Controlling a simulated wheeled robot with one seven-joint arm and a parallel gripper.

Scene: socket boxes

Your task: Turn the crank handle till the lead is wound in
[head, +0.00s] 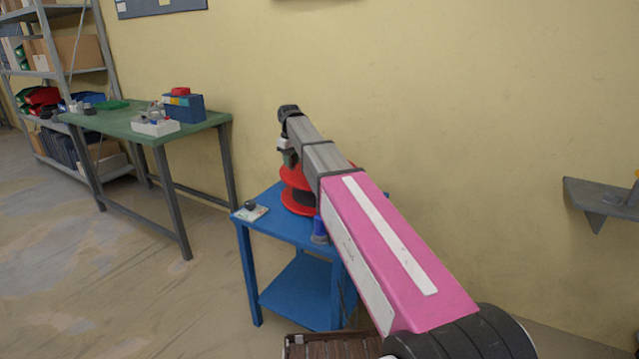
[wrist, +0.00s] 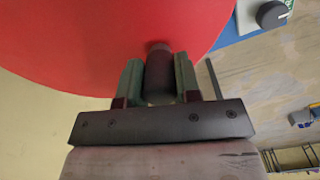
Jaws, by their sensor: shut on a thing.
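A red cable reel (head: 297,178) stands on the blue table (head: 283,228) in the head view, partly hidden behind my arm. In the wrist view its red disc (wrist: 100,45) fills the upper left. A dark crank handle (wrist: 159,75) sticks out from the disc. My gripper (wrist: 158,85) is shut on the handle, with one green-grey finger on each side of it. In the head view my gripper (head: 289,155) is at the near upper side of the reel, mostly covered by the arm. The lead cannot be made out clearly.
A small white box with a dark knob (head: 250,211) sits at the table's left corner. A blue object (head: 319,230) stands at its front edge. A green workbench (head: 120,121) is to the left, a wall shelf (head: 603,198) to the right. Open floor lies left.

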